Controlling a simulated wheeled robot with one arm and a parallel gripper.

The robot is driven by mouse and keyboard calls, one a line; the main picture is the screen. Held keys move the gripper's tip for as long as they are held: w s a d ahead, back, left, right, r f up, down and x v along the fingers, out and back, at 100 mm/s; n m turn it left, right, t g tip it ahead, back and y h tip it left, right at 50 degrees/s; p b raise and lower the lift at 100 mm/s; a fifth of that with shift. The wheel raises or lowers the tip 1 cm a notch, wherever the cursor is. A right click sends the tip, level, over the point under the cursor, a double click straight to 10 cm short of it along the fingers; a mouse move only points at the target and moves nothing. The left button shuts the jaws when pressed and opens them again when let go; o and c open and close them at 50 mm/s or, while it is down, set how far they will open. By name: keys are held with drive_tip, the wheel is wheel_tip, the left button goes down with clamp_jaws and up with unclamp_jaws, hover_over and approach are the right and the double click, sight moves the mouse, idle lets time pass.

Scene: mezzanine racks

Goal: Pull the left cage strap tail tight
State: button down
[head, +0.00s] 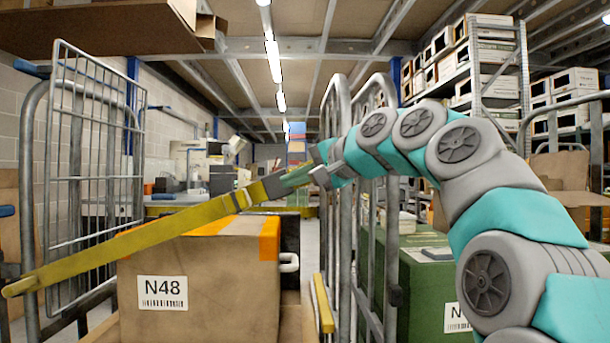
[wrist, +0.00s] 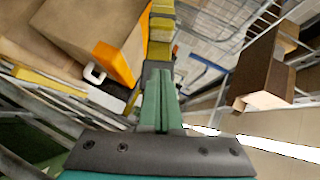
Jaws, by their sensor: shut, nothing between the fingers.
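A yellow strap (head: 130,240) runs across the front of the left cage (head: 95,170), from its left post up over the N48 carton. Its right end meets a dark buckle-like piece (head: 275,186). My gripper (head: 290,180) is shut and empty, its green fingertips at this dark piece. In the wrist view the closed fingers (wrist: 160,100) point at the dark piece (wrist: 156,68), with the yellow strap (wrist: 160,30) beyond. Whether the fingers touch it I cannot tell. A short yellow piece (head: 322,303) hangs low by the right post; whether it is the strap's tail I cannot tell.
The N48 carton (head: 200,285) with orange tape stands inside the left cage. A white handle (head: 289,262) shows beside it. Grey cage posts (head: 340,220) and a green box (head: 420,290) stand close on the right. Racks with boxes (head: 490,85) are behind my arm.

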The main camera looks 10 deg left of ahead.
sight(247, 196)
drive_tip(key=x, duration=0.4)
drive_tip(key=shift+w+a, duration=0.15)
drive_tip(key=shift+s+a+f, duration=0.15)
drive_tip(key=shift+a+f, duration=0.15)
drive_tip(key=shift+a, duration=0.35)
drive_tip(key=shift+s+a+f, duration=0.1)
drive_tip(key=shift+a+f, duration=0.15)
drive_tip(key=shift+a, duration=0.35)
drive_tip(key=shift+s+a+f, duration=0.15)
drive_tip(key=shift+a+f, duration=0.15)
drive_tip(key=shift+a, duration=0.35)
drive_tip(key=shift+s+a+f, duration=0.15)
drive_tip(key=shift+a, duration=0.4)
drive_tip(key=s+a+f, duration=0.1)
drive_tip(key=a+f, duration=0.1)
drive_tip(key=a, duration=0.4)
drive_tip(key=shift+s+f+p, duration=0.25)
drive_tip(key=shift+f+p, duration=0.05)
drive_tip(key=shift+p, duration=0.15)
